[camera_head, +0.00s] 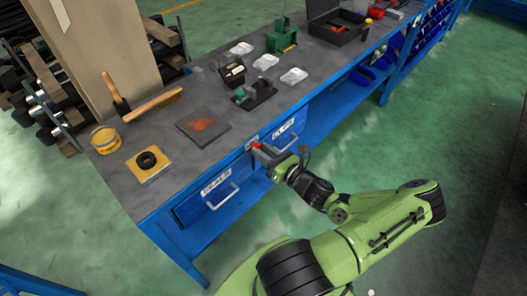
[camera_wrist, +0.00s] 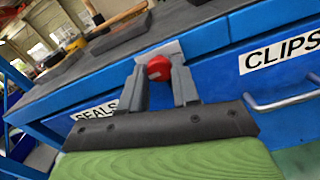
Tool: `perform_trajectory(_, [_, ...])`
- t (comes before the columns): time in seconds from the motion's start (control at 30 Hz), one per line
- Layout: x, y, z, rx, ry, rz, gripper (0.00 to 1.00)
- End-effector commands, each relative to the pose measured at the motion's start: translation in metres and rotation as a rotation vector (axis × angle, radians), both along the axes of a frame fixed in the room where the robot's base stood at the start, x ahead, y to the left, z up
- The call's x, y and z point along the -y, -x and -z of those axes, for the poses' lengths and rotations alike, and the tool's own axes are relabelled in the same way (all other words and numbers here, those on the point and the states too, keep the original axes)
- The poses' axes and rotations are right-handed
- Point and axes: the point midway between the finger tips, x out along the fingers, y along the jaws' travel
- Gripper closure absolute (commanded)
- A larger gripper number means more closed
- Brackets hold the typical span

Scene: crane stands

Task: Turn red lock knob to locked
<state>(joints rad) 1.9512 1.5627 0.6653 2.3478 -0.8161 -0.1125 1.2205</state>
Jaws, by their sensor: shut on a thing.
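The red lock knob (camera_wrist: 158,68) sits on a pale plate (camera_wrist: 167,49) on the blue front edge of the workbench, between the SEALS and CLIPS drawers. It also shows as a small red spot in the head view (camera_head: 256,145). My gripper (camera_wrist: 157,76) is shut on the knob, with one grey finger on each side of it. In the head view my gripper (camera_head: 268,154) reaches the bench front from the right. The fingers cover parts of the plate, and I cannot read any lock mark on it.
The SEALS drawer (camera_head: 219,190) and CLIPS drawer (camera_head: 284,132) have protruding handles beside my gripper. The green floor in front is clear.

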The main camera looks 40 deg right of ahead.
Motion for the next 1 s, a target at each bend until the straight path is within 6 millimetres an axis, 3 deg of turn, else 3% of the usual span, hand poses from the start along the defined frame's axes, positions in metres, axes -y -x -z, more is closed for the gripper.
perform_trajectory(0.47, [-0.0005,0.0,-0.0003,0.001,0.089,-0.002,1.0])
perform_trajectory(1.0, [-0.0003,0.0,-0.0004,0.015,0.557,-0.003,1.0])
